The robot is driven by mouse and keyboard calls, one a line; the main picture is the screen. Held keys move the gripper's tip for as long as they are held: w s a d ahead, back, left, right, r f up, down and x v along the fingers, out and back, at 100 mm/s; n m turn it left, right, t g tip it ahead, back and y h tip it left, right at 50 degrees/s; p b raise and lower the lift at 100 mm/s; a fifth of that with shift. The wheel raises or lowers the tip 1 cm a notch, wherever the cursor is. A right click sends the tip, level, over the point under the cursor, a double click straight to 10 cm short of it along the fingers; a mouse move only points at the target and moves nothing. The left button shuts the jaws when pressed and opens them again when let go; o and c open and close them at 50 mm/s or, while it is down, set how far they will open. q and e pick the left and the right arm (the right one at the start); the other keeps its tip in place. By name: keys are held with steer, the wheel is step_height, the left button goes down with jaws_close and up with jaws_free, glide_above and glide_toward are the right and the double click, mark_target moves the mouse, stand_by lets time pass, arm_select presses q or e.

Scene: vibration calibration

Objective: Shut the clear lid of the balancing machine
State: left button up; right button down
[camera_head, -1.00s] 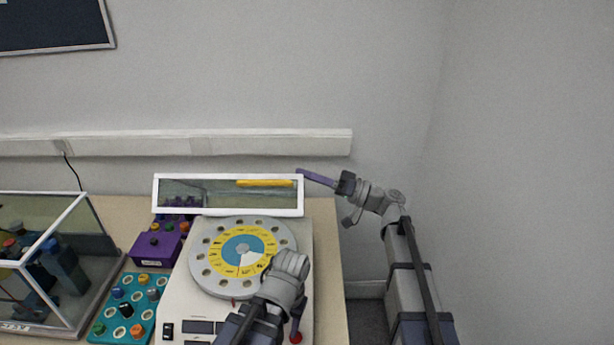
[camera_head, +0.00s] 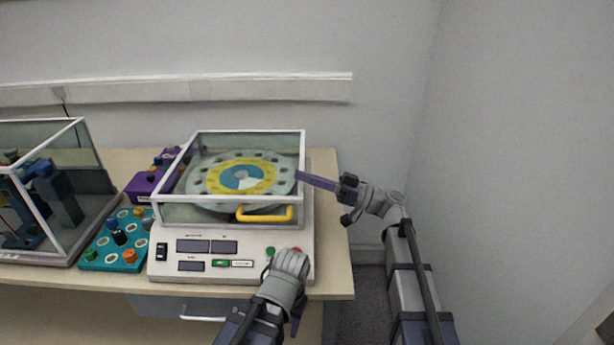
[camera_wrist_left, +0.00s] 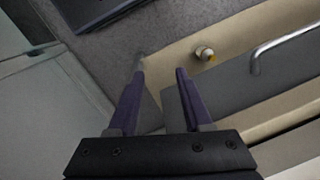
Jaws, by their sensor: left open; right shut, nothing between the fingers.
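The clear lid (camera_head: 176,212) of the balancing machine (camera_head: 275,270) is down over the round disc (camera_head: 205,178). Its white-edged frame rests around the disc, and a yellow handle (camera_head: 265,218) is on its front face. My right gripper (camera_head: 305,178) is shut and empty beside the lid's right edge; I cannot tell whether it touches. My left gripper, seen from behind in the head view (camera_head: 296,325), is at the machine's front right, by the red and green buttons. In the left wrist view its two fingers (camera_wrist_left: 159,80) are apart with nothing held between them.
A teal tray (camera_head: 98,262) with several coloured knobs and a purple box (camera_head: 140,186) stand left of the machine. A glass case (camera_head: 84,222) is at the far left. A drawer handle (camera_wrist_left: 285,46) shows below the table. The wall is close on the right.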

steer(key=f+b, duration=0.1)
steer(key=f, duration=0.1)
steer(key=shift+s+f+b, duration=0.3)
steer(key=shift+s+b, duration=0.1)
arm_select(q)
steer(key=shift+s+f, duration=0.3)
steer(key=shift+f, duration=0.45)
steer(key=shift+s+f, duration=0.3)
steer(key=shift+f, duration=0.45)
arm_select(e)
steer(key=shift+s+f, duration=0.25)
steer(key=shift+s, duration=0.15)
step_height(320, 180, up, 5)
steer(key=p, duration=0.4)
arm_select(q)
steer(key=r+b, duration=0.1)
steer(key=b, duration=0.2)
steer(key=shift+w+d, duration=0.1)
steer(key=shift+d, duration=0.05)
arm_select(e)
steer(key=v, duration=1)
steer(key=shift+w, duration=0.7)
